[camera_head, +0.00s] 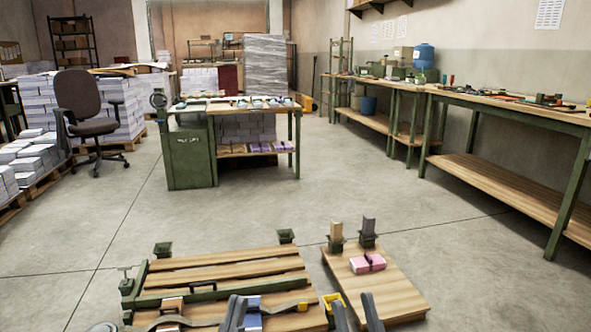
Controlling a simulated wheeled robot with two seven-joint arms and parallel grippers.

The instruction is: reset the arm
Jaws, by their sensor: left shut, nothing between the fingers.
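My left gripper (236,312) is at the bottom edge, left of centre, in front of the slatted wooden bench. Its dark fingers are close together and shut, with nothing held. Beside it on the right is a small blue and white item (253,312), apart from its grip as far as I can tell. My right gripper (356,313) is at the bottom edge, right of centre. Its two dark fingers are spread apart and empty, over the near left side of the wooden board. The arms behind both grippers are mostly cut off by the frame.
The slatted wooden bench (225,265) carries a green bar and a curved strap. The wooden board (395,292) on the right holds a pink bundle (367,263) with a dark band and two upright blocks. A green worktable (190,160) stands beyond open floor (330,195).

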